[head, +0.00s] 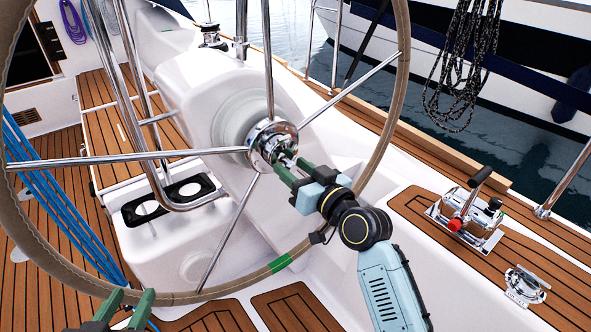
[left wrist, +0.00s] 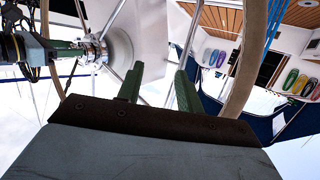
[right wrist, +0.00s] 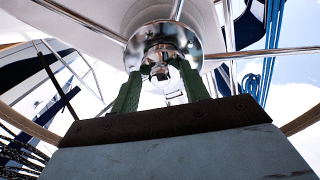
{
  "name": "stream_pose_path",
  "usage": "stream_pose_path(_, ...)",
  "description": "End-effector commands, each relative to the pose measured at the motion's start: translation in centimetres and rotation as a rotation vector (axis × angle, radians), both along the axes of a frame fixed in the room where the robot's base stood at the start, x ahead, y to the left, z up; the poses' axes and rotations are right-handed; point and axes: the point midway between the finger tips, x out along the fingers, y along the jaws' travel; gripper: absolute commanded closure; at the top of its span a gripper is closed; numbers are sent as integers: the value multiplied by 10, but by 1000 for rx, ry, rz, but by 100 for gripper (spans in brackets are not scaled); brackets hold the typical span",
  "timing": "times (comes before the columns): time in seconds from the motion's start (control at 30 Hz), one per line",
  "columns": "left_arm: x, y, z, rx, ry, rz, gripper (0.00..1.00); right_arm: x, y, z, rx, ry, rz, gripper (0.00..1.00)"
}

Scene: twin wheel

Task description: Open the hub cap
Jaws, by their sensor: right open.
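The chrome hub cap (head: 272,140) sits at the centre of the large steering wheel, where the spokes meet. My right gripper (head: 286,163) is right in front of it, with its green fingers open on either side of a small chrome part that sticks out. In the right wrist view the shiny hub (right wrist: 162,42) lies beyond the parted fingertips (right wrist: 160,76); contact cannot be told. My left gripper (head: 132,294) is at the bottom left, open and empty, near the lower wheel rim. In the left wrist view its fingers (left wrist: 158,78) are apart.
The leather-covered wheel rim (head: 388,118) and chrome spokes (head: 110,159) surround the hub. The white pedestal (head: 190,95) stands behind it. Chrome rails (head: 128,85) and blue ropes (head: 60,195) are at the left. A red-knobbed lever unit (head: 465,215) is at the right.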

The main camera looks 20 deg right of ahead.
Motion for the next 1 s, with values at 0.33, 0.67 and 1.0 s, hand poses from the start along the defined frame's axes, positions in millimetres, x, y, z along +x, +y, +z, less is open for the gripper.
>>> stream_pose_path(0.33,0,0,0,0,2,0,64,0,0,0,0,0,0,94)
stream_pose_path(0.67,0,0,0,1,6,0,64,0,0,0,0,1,-1,100)
stream_pose_path(1.0,-10,13,-48,73,235,18,64,-1,-1,4,-10,31,-1,100)
